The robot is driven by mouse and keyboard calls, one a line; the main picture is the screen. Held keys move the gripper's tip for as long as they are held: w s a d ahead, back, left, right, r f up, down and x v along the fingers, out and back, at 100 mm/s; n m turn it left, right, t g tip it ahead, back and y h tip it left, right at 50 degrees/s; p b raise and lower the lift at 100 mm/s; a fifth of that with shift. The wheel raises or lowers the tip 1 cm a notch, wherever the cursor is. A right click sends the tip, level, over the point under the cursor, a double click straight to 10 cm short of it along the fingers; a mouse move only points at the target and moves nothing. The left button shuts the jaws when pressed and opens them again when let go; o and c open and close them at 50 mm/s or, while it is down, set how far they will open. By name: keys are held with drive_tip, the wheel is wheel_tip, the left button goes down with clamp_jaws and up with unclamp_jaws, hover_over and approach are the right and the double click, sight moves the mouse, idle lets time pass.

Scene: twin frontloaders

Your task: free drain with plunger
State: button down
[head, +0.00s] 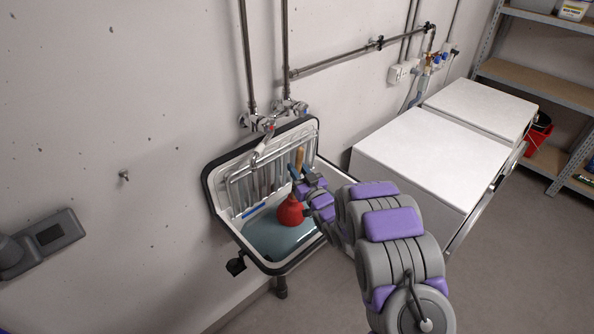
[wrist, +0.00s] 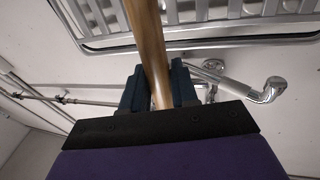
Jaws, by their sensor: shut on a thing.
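The plunger has a red rubber cup (head: 291,210) and a wooden handle (head: 299,160). It stands nearly upright in the sink (head: 214,200), with its cup in the bluish water (head: 270,240). In the wrist view the handle (wrist: 147,40) runs between the dark fingers of my gripper (wrist: 160,88). The drain is hidden under the cup or the water.
A faucet (head: 262,145) with a spout hangs over the sink from the wall. Two white machines (head: 430,155) stand to the right. A metal shelf (head: 540,85) is at the far right. A grey wall fixture (head: 45,240) is at the left.

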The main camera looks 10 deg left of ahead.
drive_tip(key=shift+s+f, duration=0.1)
drive_tip(key=shift+f, duration=0.6)
idle(0.4)
drive_tip(key=shift+r, duration=0.15)
drive_tip(key=shift+r, duration=0.6)
drive_tip(key=shift+s+d+r+p, duration=0.6)
drive_tip(key=shift+s+d+r, duration=0.45)
drive_tip(key=shift+s+d, duration=1.4)
wheel_tip(320, 180, up, 14)
drive_tip(key=p, duration=0.5)
drive_tip(key=shift+w+d, duration=0.3)
drive_tip(key=shift+w, duration=0.1)
